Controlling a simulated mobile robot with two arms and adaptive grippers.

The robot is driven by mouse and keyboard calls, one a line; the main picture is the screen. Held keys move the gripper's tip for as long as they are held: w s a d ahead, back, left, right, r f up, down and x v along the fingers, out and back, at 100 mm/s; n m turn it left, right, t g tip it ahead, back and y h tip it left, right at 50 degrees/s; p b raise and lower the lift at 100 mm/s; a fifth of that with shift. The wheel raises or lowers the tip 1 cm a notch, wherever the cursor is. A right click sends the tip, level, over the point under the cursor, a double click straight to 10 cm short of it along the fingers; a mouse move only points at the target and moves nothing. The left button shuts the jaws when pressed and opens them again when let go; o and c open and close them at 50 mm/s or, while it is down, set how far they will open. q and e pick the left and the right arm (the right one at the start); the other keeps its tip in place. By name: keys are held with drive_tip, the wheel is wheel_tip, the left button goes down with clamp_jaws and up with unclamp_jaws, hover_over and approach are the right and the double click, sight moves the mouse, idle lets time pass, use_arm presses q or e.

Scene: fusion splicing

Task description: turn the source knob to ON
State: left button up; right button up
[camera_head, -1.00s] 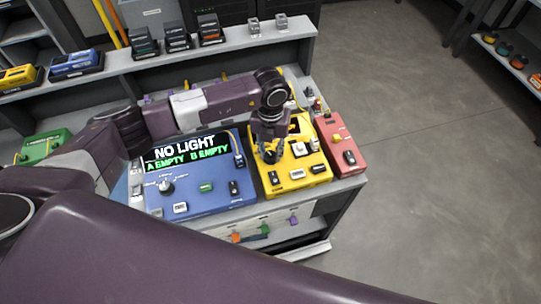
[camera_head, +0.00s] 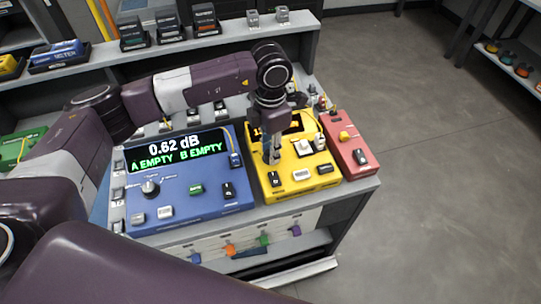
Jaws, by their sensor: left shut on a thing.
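The yellow box (camera_head: 303,184) stands on the bench, right of the blue box. My left gripper (camera_head: 272,157) reaches down from above onto its left front part. It is shut on the source knob, which the fingers mostly hide, so I cannot read its pointer. The blue box (camera_head: 185,212) has a display (camera_head: 178,151) reading "0.62 dB" and "A EMPTY B EMPTY". My right gripper is not in view.
A red box (camera_head: 349,152) stands close on the right of the yellow one. A green box (camera_head: 12,150) is at the far left. A raised shelf (camera_head: 225,39) with several small devices runs behind. Coloured tabs hang on the bench front. The floor at right is clear.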

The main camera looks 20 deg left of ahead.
use_arm(q)
drive_tip(key=shift+m+b, duration=0.9)
drive_tip(key=shift+m, duration=0.1)
drive_tip(key=o, duration=1.2)
drive_tip(key=shift+c, duration=0.2)
wheel_tip(320, 180, up, 12)
